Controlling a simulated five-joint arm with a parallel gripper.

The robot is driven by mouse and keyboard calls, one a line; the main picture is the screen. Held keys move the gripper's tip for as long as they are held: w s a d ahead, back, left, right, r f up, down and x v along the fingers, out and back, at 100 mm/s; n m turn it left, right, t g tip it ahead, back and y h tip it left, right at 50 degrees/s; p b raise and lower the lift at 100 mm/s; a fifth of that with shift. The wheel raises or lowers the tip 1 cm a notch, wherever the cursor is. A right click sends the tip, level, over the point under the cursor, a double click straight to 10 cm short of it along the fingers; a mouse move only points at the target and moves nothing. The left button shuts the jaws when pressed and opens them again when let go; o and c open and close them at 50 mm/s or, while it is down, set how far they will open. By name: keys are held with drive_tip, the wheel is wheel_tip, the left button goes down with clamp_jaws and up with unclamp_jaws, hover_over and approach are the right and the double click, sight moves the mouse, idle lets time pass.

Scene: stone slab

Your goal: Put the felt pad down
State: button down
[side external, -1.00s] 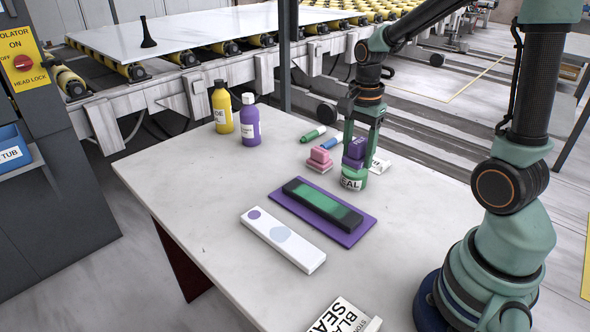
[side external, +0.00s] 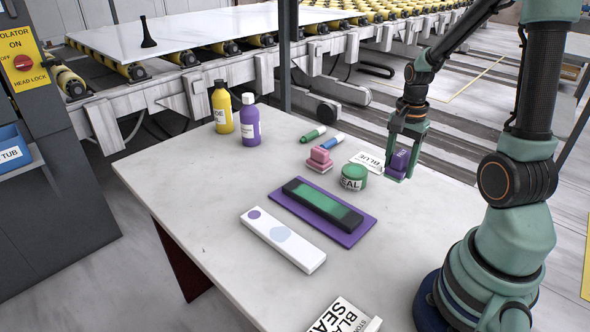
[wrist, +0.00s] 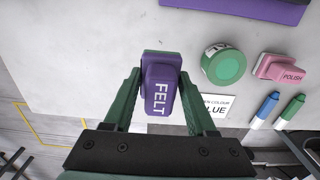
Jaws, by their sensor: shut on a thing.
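The felt pad (side external: 399,160) is a small purple block. It also shows in the wrist view with the word FELT on top (wrist: 160,88). My gripper (side external: 401,174) points down and its green fingers are shut on the pad's two sides. The pad is near the slab's back right edge, to the right of the green tin and the white card. I cannot tell whether its underside touches the slab (side external: 200,180).
The green tin (side external: 353,177), the white card (side external: 368,161), the pink polish block (side external: 320,158) and two markers (side external: 325,138) stand close by. A black tray with a green strip (side external: 322,204) lies on a purple mat (side external: 352,238). Bare slab lies in front of my gripper.

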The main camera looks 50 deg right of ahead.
sight(401, 153)
wheel_tip(401, 153, down, 9)
idle(0.5)
drive_tip(key=shift+f, duration=0.15)
drive_tip(key=shift+c, duration=1)
unclamp_jaws()
wheel_tip(401, 153, up, 12)
drive_tip(key=shift+w+a+r, duration=0.1)
drive_tip(key=shift+a+r, duration=0.05)
drive_tip(key=shift+r, duration=0.15)
drive_tip(key=w+a+r+n+t, duration=0.1)
drive_tip(key=a+r+n+t, duration=0.1)
drive_tip(key=a+r+n, duration=0.4)
drive_tip(key=w+a+r+n+t, duration=0.1)
drive_tip(key=a+r+n+t, duration=0.2)
drive_tip(key=a+n, duration=0.9)
wheel_tip(401, 153, up, 3)
drive_tip(key=shift+w+a+t, duration=0.15)
drive_tip(key=shift+a+t, duration=0.15)
drive_tip(key=shift+a, duration=0.35)
